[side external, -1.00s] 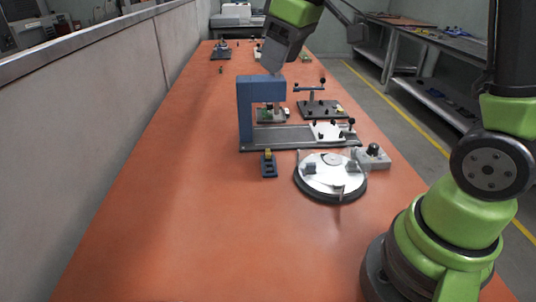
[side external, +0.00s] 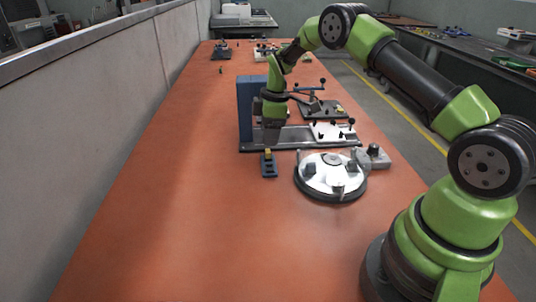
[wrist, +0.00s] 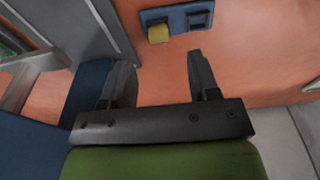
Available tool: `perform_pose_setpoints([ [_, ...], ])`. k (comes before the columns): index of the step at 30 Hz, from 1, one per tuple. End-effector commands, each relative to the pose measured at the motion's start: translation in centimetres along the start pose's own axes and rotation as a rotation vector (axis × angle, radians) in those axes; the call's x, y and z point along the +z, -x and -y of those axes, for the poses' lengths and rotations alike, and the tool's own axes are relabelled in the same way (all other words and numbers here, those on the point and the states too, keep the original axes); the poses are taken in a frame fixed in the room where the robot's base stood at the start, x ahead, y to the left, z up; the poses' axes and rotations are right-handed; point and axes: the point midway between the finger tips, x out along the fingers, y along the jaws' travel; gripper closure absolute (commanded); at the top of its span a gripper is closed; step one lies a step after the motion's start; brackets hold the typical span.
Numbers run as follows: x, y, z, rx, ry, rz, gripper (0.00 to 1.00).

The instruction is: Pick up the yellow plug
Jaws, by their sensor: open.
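The yellow plug (side external: 268,154) sits in the far end of a small dark blue holder (side external: 269,169) on the orange table. In the wrist view the yellow plug (wrist: 158,33) shows beyond the fingertips, between them, in the blue holder (wrist: 178,16), with an empty square socket beside it. My gripper (side external: 270,143) is just above and behind the plug, pointing down. In the wrist view my gripper (wrist: 161,62) is open, with nothing between its fingers. The fingertips are apart from the plug.
A blue upright frame (side external: 245,108) on a grey rail (side external: 290,140) stands close behind my gripper. A round white turntable (side external: 325,182) is right of the holder, with a grey block with a knob (side external: 376,157) beyond it. The table's left and front are clear.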

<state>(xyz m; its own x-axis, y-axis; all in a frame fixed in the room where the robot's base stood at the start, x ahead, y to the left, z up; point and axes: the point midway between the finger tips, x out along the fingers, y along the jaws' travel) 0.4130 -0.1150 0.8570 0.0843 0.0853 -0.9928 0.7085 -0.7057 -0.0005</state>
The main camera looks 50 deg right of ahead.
Motion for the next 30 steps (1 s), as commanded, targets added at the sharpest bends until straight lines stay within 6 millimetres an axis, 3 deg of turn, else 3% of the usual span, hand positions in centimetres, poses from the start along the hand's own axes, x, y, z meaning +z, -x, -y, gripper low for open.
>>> perform_pose_setpoints([
  [11, 0.3, -4.8, 0.0, 0.0, 0.0, -0.001, 0.45],
  [20, 0.3, -5.4, -0.1, 0.003, 0.0, -0.003, 0.45],
  [27, 0.3, -5.3, -0.1, 0.002, 0.0, -0.003, 0.97],
  [30, 0.3, -5.3, -0.1, 0.002, 0.0, -0.003, 0.98],
])
